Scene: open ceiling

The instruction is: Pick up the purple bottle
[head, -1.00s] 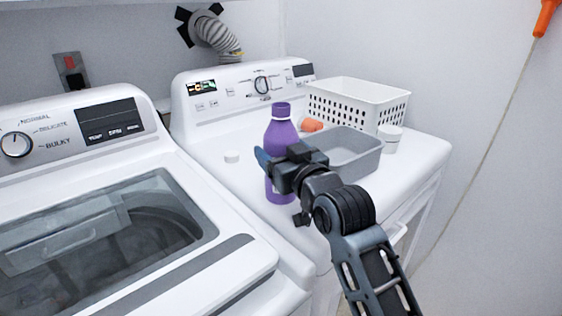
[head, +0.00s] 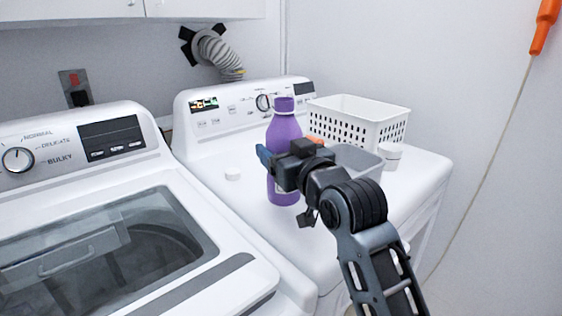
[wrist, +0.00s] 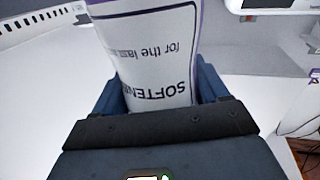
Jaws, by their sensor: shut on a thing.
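The purple bottle (head: 284,132) is upright over the top of the right-hand machine in the head view. Its white label (wrist: 152,55), with the letters "SOFTEN", fills the middle of the wrist view between the blue fingers. My gripper (head: 268,160) is shut on the purple bottle around its body, reaching in from the right. The gripper hides part of the bottle's middle. I cannot tell whether the bottle's base touches the machine top.
A grey bin (head: 358,160) sits just behind my gripper, with a white perforated basket (head: 375,126) beyond it. A small white jar (head: 391,156) is to the right, and a white cap (head: 233,174) lies left of the bottle. The left machine (head: 60,220) has a glass lid.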

